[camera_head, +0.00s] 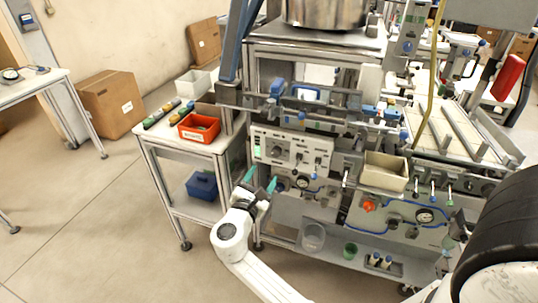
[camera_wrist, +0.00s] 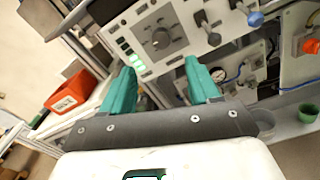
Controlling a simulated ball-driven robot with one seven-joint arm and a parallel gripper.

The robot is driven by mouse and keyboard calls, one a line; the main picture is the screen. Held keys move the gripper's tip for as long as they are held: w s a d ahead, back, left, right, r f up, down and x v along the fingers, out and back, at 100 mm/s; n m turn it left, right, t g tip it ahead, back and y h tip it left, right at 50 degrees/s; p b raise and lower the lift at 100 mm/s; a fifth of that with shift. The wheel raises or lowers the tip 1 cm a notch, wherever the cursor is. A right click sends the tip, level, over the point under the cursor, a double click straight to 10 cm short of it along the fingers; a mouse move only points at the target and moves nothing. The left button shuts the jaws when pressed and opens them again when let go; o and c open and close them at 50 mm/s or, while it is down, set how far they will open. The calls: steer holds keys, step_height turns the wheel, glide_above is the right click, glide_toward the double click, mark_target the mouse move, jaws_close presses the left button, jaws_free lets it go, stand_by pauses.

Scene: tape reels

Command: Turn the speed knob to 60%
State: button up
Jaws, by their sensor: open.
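A large round grey knob (camera_wrist: 160,38) sits on a pale control panel (camera_wrist: 176,13) in the wrist view, with a scale around it. It looks like the speed knob, but its label and setting are too small to read. The knob also shows small in the head view (camera_head: 277,151). My gripper (camera_wrist: 160,68) has two teal fingers spread apart with nothing between them. The fingers point toward the panel, below the knob and apart from it. In the head view my gripper (camera_head: 261,180) is in front of the machine, lower left of the panel.
Green lit buttons (camera_wrist: 131,47) sit left of the knob. Grey and blue-tipped levers (camera_wrist: 250,14) stick out at its right. A red bin (camera_head: 199,127) stands on the side table at left. A pressure gauge (camera_wrist: 218,75) and an orange knob (camera_head: 369,206) lie below the panel.

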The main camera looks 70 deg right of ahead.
mark_target(275, 154)
steer(key=d, duration=0.3)
steer(key=d+p, duration=0.1)
steer(key=d, duration=0.6)
steer(key=shift+w+d, duration=0.2)
steer(key=shift+w, duration=0.15)
steer(key=shift+c, duration=0.3)
steer(key=c, duration=1)
steer(key=shift+f, duration=0.1)
